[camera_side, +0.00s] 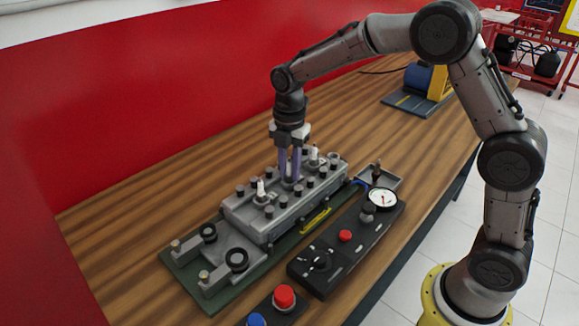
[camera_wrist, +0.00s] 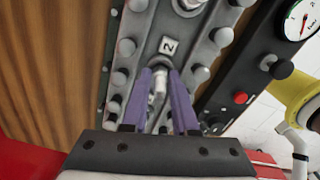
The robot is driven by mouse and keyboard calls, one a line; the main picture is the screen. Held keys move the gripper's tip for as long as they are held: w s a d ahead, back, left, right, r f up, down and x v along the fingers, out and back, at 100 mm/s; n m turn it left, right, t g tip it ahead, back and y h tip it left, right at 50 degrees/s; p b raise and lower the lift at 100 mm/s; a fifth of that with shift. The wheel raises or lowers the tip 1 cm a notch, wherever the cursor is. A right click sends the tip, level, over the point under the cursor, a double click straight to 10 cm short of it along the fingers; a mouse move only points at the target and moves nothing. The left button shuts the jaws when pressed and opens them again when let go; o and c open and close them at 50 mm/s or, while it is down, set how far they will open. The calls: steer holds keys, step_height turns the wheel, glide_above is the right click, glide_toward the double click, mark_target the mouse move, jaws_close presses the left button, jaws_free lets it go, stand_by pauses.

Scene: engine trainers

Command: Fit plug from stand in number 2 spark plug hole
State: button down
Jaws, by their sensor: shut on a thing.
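My gripper (camera_side: 290,181) has purple fingers and points straight down over the middle of the grey cylinder head (camera_side: 270,228). It is shut on a pale spark plug (camera_wrist: 159,84), which shows between the fingertips in the wrist view. The number 2 label (camera_wrist: 168,45) lies just beyond the fingertips there. The plug's lower end and the number 2 hole are hidden by the fingers and plug, so I cannot tell how deep the plug sits. The small grey stand tray (camera_side: 391,182) is right of the head.
White plugs stand in the head on either side of my gripper, one at the near left (camera_side: 261,188) and one at the far right (camera_side: 314,153). Several dark-topped bolts line the head. A black panel (camera_side: 330,272) with a gauge (camera_side: 383,199) lies in front.

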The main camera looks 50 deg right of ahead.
steer(key=shift+f, duration=0.2)
stand_by(0.7)
steer(key=shift+c, duration=1.2)
jaws_free()
steer(key=shift+o, duration=0.2)
steer(key=shift+r, duration=3.5)
steer(key=r, duration=0.3)
steer(key=shift+s+d+t, duration=0.15)
steer(key=shift+d+t, duration=0.05)
steer(key=shift+t, duration=0.2)
steer(key=s+d+r+m+t, duration=0.1)
steer(key=s+r+m+t, duration=0.1)
steer(key=s+r, duration=0.4)
steer(key=s+d+r+m+t, duration=0.1)
steer(key=s+r+m, duration=0.25)
steer(key=s, duration=0.45)
steer(key=s+f+m+t, duration=0.1)
steer(key=s+f+m, duration=0.2)
steer(key=s+m, duration=0.4)
steer(key=s+f+m, duration=0.4)
steer(key=s+m, duration=0.2)
steer(key=m, duration=0.2)
steer(key=shift+s+d+f+t, duration=0.3)
steer(key=shift+s+t, duration=0.1)
